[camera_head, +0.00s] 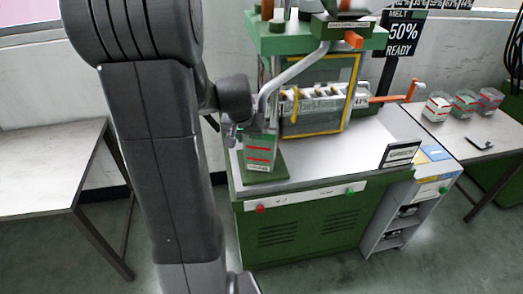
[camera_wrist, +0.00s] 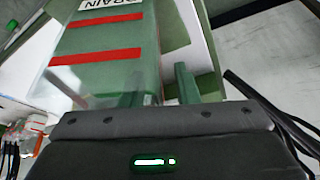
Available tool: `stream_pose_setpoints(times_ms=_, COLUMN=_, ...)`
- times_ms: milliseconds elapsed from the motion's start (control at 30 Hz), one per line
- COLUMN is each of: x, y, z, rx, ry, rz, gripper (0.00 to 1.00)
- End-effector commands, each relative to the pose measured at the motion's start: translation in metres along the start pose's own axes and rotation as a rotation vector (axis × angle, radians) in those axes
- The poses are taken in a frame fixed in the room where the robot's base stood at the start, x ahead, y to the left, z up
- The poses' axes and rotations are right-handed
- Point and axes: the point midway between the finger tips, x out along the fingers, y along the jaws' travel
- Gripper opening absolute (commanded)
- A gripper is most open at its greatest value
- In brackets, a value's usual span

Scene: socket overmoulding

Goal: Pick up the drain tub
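The drain tub (camera_head: 259,150) is a small clear and green container with red bands and a white label. It stands upright on a green base at the left end of the machine's worktop. In the wrist view the tub (camera_wrist: 100,40) fills the upper left, with its label reading DRAIN cut by the top edge. My gripper (camera_head: 233,132) is close beside the tub's left side in the head view. The dark gripper body also crosses the bottom of the wrist view.
The green press (camera_head: 290,45) with its bent grey handle rises right behind the tub. A small dark sign (camera_head: 400,152) stands on the worktop's right. Clear cups (camera_head: 439,107) stand on a right-hand table. The left table (camera_head: 50,168) is bare.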

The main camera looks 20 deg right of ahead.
Motion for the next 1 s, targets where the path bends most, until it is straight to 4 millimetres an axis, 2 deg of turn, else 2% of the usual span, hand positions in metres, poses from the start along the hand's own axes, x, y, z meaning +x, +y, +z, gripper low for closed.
stream_pose_setpoints(times_ms=67, x=0.000, y=0.000, z=0.000, rx=0.000, ry=0.000, rz=0.000, gripper=0.26)
stream_pose_setpoints(times_ms=200, x=0.000, y=0.000, z=0.000, rx=0.000, ry=0.000, rz=0.000, gripper=0.00)
stream_pose_setpoints(times_ms=833, x=-0.001, y=0.000, z=-0.002, rx=0.000, ry=0.005, rz=0.000, gripper=0.00)
stream_pose_setpoints(times_ms=1000, x=-0.009, y=0.000, z=0.015, rx=-0.002, ry=0.004, rz=0.000, gripper=0.00)
